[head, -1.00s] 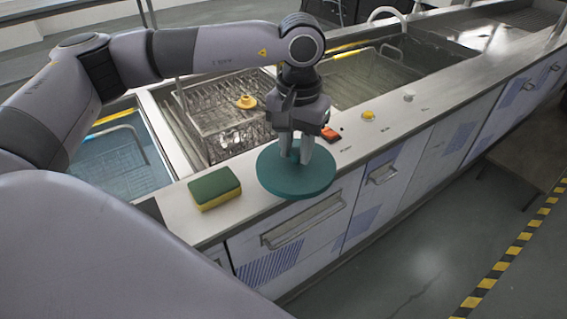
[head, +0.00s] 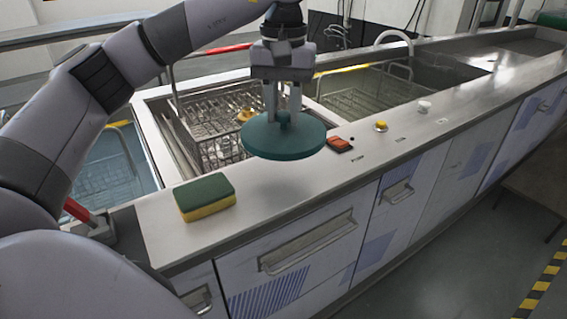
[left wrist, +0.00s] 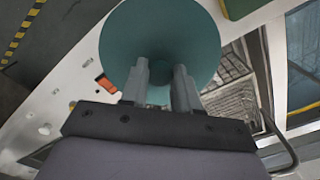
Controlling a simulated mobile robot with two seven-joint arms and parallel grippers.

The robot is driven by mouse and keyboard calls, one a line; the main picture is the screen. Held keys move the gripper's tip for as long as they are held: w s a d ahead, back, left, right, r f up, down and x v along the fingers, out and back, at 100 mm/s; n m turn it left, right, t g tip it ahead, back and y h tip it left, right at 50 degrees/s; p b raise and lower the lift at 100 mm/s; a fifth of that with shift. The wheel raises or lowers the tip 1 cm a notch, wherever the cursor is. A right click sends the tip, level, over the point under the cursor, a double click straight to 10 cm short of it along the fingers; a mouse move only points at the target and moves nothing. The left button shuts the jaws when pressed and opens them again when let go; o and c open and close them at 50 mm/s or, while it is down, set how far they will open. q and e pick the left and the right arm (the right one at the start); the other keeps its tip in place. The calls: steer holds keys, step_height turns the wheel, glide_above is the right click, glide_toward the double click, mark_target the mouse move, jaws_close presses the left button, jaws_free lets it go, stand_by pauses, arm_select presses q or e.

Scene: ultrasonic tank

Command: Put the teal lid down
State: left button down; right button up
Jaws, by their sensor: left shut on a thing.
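The teal lid (head: 262,141) is a round disc with a small knob on top. My left gripper (head: 283,112) is shut on that knob and holds the lid roughly level. The lid appears raised above the steel counter front (head: 283,188), with a soft shadow below it. In the left wrist view the lid (left wrist: 160,35) fills the top middle, beyond the two fingers (left wrist: 160,85). My right gripper is not in view.
A green and yellow sponge (head: 205,196) lies on the counter left of the lid. A red switch (head: 340,144) and a yellow knob (head: 380,125) are to its right. Behind is an open tank with a wire basket (head: 205,135). Bare counter lies between sponge and switch.

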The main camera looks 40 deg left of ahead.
arm_select(q)
step_height(320, 180, down, 10)
steer(key=shift+r+b, duration=0.25)
steer(key=shift+b, duration=0.15)
steer(key=shift+f, duration=0.2)
steer(key=c, duration=0.8)
jaws_free()
steer(key=shift+r, duration=0.1)
step_height(320, 180, up, 12)
steer(key=shift+r+p, duration=0.15)
steer(key=shift+p, duration=0.6)
